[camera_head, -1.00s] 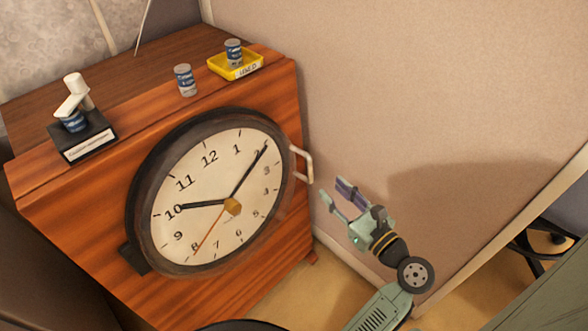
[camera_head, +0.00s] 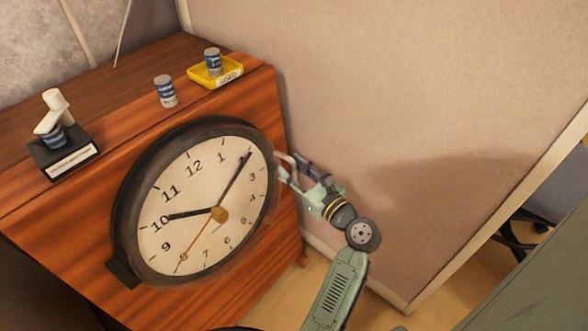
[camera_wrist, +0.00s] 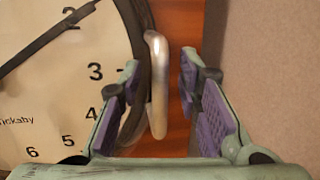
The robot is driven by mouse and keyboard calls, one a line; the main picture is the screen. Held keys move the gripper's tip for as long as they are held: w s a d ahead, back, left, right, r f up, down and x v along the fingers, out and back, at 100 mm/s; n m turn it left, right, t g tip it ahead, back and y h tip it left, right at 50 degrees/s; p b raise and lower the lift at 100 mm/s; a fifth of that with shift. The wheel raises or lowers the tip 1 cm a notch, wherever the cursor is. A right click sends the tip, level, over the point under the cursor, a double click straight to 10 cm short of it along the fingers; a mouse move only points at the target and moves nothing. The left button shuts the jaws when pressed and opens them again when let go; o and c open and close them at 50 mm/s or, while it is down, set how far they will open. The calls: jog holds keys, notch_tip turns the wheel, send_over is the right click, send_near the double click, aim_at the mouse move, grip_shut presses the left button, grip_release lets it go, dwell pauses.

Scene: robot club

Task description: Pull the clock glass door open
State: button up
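The round clock (camera_head: 208,200) with a dark rim and cream face is set in the front of a wooden cabinet. Its glass door looks shut. A pale metal handle (camera_head: 290,168) stands at the door's right edge; it also shows in the wrist view (camera_wrist: 157,85). My gripper (camera_head: 292,172) is at the handle, coming from the right. In the wrist view my gripper (camera_wrist: 160,88) is open, one purple-padded finger on each side of the handle. A gap shows between the handle and the right finger. The left finger overlaps the clock rim in that view.
On the wooden cabinet (camera_head: 275,110) stand a blue-and-white can (camera_head: 165,91), a yellow tray (camera_head: 229,77) holding another can (camera_head: 213,61), and a black stand (camera_head: 70,152) with a can and white parts. A beige partition wall (camera_head: 380,100) rises close on the right.

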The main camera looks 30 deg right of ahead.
jog(key=c, duration=0.7)
grip_shut()
jog(key=shift+a, duration=0.15)
